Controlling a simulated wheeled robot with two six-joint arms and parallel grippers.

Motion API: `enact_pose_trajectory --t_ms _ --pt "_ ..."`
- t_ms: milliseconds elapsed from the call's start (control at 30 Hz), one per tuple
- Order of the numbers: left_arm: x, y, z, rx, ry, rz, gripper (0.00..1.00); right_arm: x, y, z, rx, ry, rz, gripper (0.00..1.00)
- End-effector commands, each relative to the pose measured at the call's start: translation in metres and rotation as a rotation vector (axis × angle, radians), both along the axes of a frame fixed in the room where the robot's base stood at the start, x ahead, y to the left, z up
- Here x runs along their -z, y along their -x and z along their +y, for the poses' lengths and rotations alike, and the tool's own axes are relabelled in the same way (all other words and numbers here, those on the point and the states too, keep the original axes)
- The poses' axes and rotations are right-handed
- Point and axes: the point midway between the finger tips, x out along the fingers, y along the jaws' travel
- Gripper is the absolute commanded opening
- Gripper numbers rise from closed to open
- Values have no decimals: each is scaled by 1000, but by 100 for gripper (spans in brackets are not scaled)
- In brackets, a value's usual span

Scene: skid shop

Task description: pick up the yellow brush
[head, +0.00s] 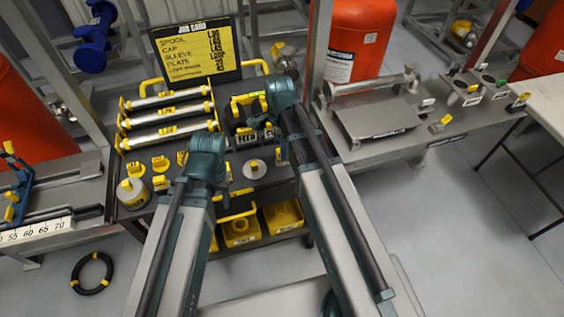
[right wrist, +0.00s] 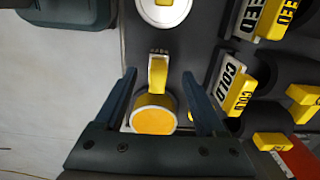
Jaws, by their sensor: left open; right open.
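The yellow brush (right wrist: 152,117) has a round yellow body with an orange end and a narrow yellow handle. In the right wrist view it lies between the two dark fingers of my right gripper (right wrist: 159,82), which is open with gaps on both sides. In the head view only a bit of yellow, likely the brush (head: 279,155), shows below my right gripper (head: 281,125); the arm hides most of it. I cannot tell how far down the fingers reach. My left gripper (head: 205,165) is over the cart's front; its fingers are mostly hidden.
A round disc with a yellow handle (head: 255,168) lies left of the brush. Yellow-marked COLD and FEED blocks (right wrist: 240,90) stand close on the right in the wrist view. A black job card board (head: 196,52) stands behind.

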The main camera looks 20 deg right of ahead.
Motion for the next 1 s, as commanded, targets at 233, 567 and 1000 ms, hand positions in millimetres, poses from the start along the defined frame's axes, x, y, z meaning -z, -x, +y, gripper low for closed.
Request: enact_pose_trajectory --t_ms 233,567,1000 --pt "5 0 0 0 0 0 50 4 0 -1 0 0 0 72" --pt "42 0 0 0 0 0 50 42 2 -6 0 0 0 72" --pt "51 0 0 0 0 0 50 51 2 -6 0 0 0 67"
